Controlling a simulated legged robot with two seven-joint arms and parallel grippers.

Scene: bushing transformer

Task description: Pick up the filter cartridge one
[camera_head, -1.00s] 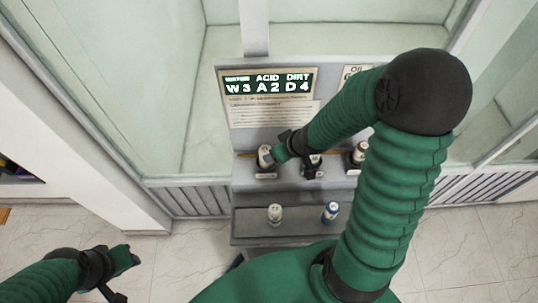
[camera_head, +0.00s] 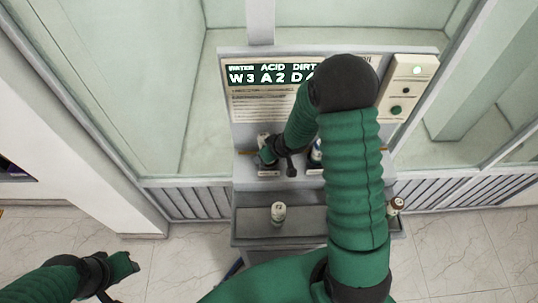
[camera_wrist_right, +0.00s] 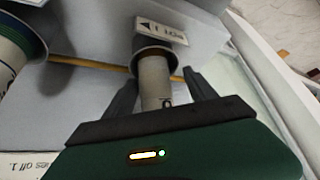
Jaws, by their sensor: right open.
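The cartridge in the leftmost slot (camera_head: 263,140) stands on the upper shelf, mostly hidden by my right gripper (camera_head: 267,157). In the right wrist view, a grey cylinder with a dark brown rim (camera_wrist_right: 156,80) lies between the two fingers of my right gripper (camera_wrist_right: 158,95). The fingers are spread, with gaps on both sides. A small label with an arrow and "FLOW" lettering (camera_wrist_right: 162,30) is beside the cylinder. My left gripper (camera_head: 122,268) is empty at the lower left, far from the stand; its jaw opening is unclear.
A blue-and-white cartridge (camera_head: 316,151) stands in the middle slot, partly behind my right arm. The lower tray (camera_head: 250,224) holds a pale cartridge (camera_head: 278,211) and a brown-topped one (camera_head: 396,206). A panel reading W3 A2 D4 (camera_head: 270,75) stands behind.

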